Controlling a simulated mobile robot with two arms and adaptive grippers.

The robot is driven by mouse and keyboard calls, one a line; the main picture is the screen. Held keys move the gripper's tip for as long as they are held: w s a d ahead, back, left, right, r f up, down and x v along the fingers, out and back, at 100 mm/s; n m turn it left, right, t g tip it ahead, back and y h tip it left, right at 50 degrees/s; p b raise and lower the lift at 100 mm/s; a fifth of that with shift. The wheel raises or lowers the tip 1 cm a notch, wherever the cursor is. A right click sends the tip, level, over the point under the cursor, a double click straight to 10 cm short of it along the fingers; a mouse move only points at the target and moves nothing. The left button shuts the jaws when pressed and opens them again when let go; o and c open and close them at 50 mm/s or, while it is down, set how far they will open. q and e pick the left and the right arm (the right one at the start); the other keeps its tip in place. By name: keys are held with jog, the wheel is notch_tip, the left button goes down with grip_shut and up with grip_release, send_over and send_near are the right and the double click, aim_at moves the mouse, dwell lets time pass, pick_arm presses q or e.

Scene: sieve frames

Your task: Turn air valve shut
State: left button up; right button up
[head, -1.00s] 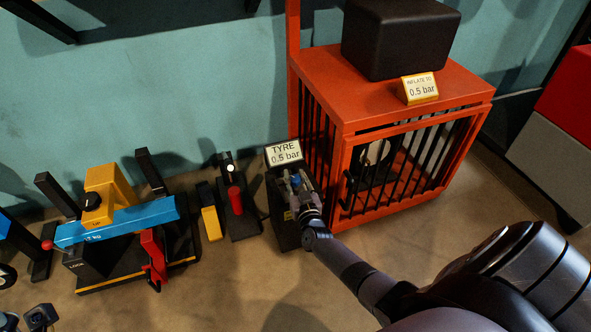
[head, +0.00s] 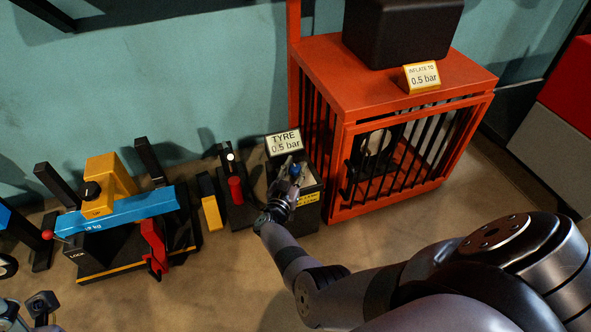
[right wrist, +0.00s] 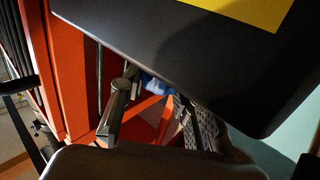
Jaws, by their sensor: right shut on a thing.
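The blue air valve handle (head: 296,170) sits on top of a black box (head: 308,212) with a yellow label. In the head view my right gripper (head: 291,169) reaches down over the box, with its fingers at the handle. The right wrist view shows the blue handle (right wrist: 157,86) between the two fingers, partly hidden by a dark panel; the gripper is shut on it. The handle's exact angle is hard to tell. A sign on the box (head: 284,143) reads "TYRE 0.5 bar". Part of my left gripper (head: 41,304) shows at the lower left; its jaw state is unclear.
An orange barred cage (head: 405,150) stands close to the box's right. A yellow sign (head: 422,77) on it reads "INFLATE TO 0.5 bar". A stand with a red lever (head: 236,190) and a blue-and-yellow scale (head: 125,212) stand to the left. The floor in front is clear.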

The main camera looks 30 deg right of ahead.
jog(key=shift+r, duration=0.1)
jog(key=o, duration=1.2)
